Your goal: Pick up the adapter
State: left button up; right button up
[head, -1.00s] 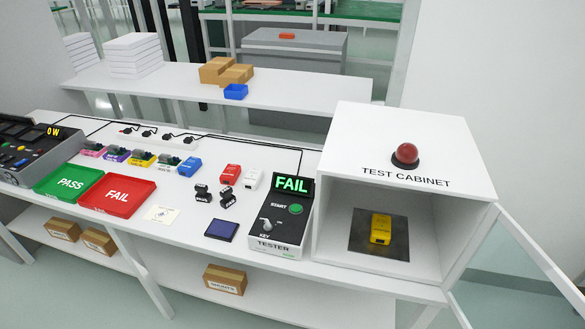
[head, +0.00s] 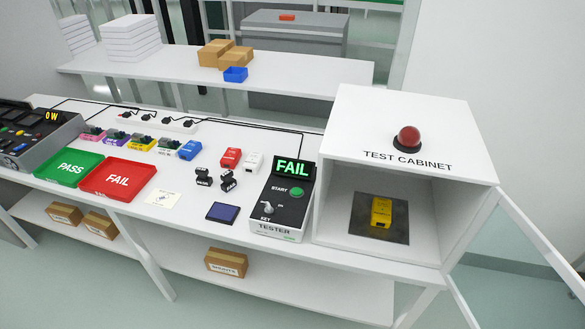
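A yellow adapter (head: 381,212) lies on a dark square plate (head: 365,231) inside the open test cabinet (head: 330,205). Other adapter-like blocks lie on the table: a red one (head: 231,157), a white one (head: 253,162) and a blue one (head: 189,150). The tester (head: 281,206) beside the cabinet shows FAIL in green letters. Neither of my grippers shows in the head view.
The cabinet's glass door (head: 535,262) stands open to the right. A green PASS tray (head: 70,168) and a red FAIL tray (head: 118,178) sit on the left. A dark blue pad (head: 222,212) and several small black parts (head: 229,180) lie left of the tester.

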aim_at(381, 207)
jog(key=k+l+z, duration=0.4)
jog(key=l, duration=0.2)
jog(key=k+l+z, duration=0.15)
jog(key=l, duration=0.15)
jog(key=k+l+z, duration=0.2)
jog(key=l, duration=0.15)
jog(key=l+z, duration=0.2)
jog(key=l, duration=0.15)
